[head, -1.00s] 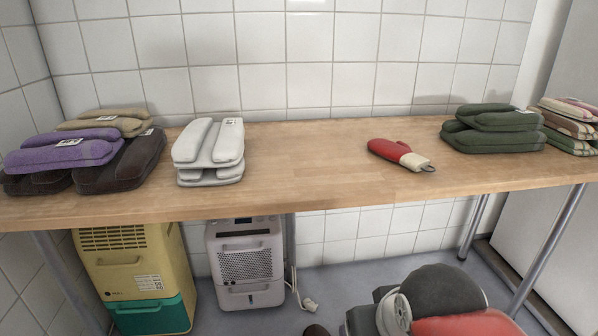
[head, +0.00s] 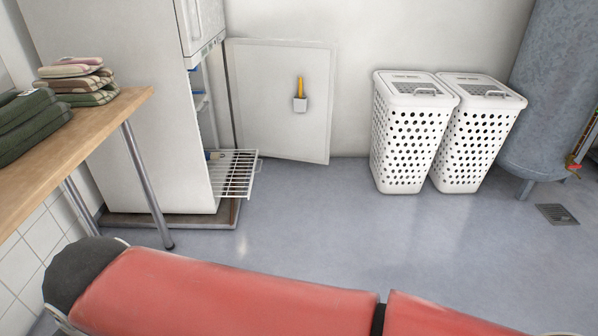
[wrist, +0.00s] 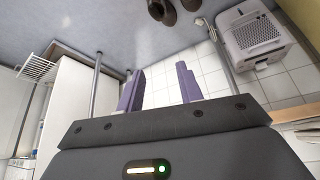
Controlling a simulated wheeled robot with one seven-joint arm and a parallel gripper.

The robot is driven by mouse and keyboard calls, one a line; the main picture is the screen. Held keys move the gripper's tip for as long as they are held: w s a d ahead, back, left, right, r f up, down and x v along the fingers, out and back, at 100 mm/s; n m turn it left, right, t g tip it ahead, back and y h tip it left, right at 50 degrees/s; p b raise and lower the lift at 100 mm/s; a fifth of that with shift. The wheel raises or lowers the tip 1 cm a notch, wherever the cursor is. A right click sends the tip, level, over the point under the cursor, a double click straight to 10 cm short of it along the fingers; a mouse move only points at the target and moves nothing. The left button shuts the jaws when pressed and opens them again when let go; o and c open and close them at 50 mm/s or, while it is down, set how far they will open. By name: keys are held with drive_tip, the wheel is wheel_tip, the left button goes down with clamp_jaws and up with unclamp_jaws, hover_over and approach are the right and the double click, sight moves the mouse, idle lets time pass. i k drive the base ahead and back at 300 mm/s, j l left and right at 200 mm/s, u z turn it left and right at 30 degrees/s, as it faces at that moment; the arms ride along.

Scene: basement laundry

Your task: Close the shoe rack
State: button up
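A white wire rack (head: 236,176) sticks out low from the front of a tall white cabinet (head: 130,100). It looks like the shoe rack, and it is pulled out. A small dark item lies at its inner end, too hidden to name. The rack also shows at the left of the wrist view (wrist: 36,68).
A wooden table (head: 95,125) with folded textiles (head: 75,82) stands left of the cabinet. Two white laundry baskets (head: 412,130) and a grey tank (head: 550,85) stand right. Dark shoes (wrist: 165,10) and a dehumidifier (wrist: 258,42) show in the wrist view. Middle floor is clear.

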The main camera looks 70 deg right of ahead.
sight(256, 159)
drive_tip(key=l+z, duration=0.9)
drive_tip(key=l, duration=0.15)
drive_tip(key=l+z, duration=0.45)
drive_tip(key=i+l, duration=0.1)
drive_tip(key=l, duration=0.25)
drive_tip(key=i+l, duration=0.1)
drive_tip(key=l, duration=0.2)
drive_tip(key=i+j, duration=0.1)
drive_tip(key=i, duration=0.85)
drive_tip(key=i+j, duration=0.15)
drive_tip(key=i, duration=0.8)
